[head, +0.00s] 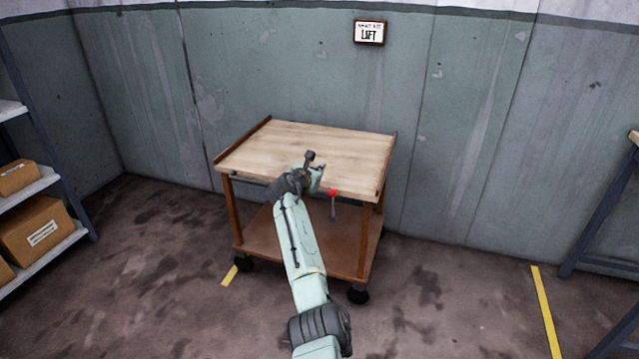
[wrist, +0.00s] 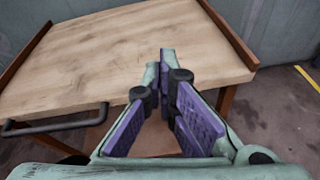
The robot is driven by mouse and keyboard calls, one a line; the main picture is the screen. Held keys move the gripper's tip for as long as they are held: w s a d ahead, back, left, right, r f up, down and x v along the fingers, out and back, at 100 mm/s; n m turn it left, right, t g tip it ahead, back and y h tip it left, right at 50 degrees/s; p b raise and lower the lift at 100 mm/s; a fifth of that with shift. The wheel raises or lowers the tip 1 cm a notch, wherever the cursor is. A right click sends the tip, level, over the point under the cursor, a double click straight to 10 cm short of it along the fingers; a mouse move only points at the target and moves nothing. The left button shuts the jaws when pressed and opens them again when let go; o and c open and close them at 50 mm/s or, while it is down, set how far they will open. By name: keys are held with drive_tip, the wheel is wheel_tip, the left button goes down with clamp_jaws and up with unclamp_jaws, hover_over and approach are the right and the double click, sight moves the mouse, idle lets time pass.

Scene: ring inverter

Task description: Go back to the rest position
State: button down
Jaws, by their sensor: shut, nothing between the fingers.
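My gripper (head: 318,170) is at the near edge of a wooden cart (head: 340,148) in the head view, with my pale green arm reaching up to it from below. In the wrist view my gripper (wrist: 160,58) shows its two purple-padded fingers with their tips together and nothing between them. The cart's bare wooden top (wrist: 110,55) lies beyond the fingers. I cannot tell whether the fingers touch the cart.
A red-topped lever (head: 332,193) is at the cart's front, just right of my gripper. A dark handle (wrist: 55,122) runs along the near edge. Shelves with boxes (head: 38,228) stand left, a table frame (head: 600,215) right. A LIFT sign (head: 369,33) hangs on the wall.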

drive_tip(key=shift+r, duration=0.25)
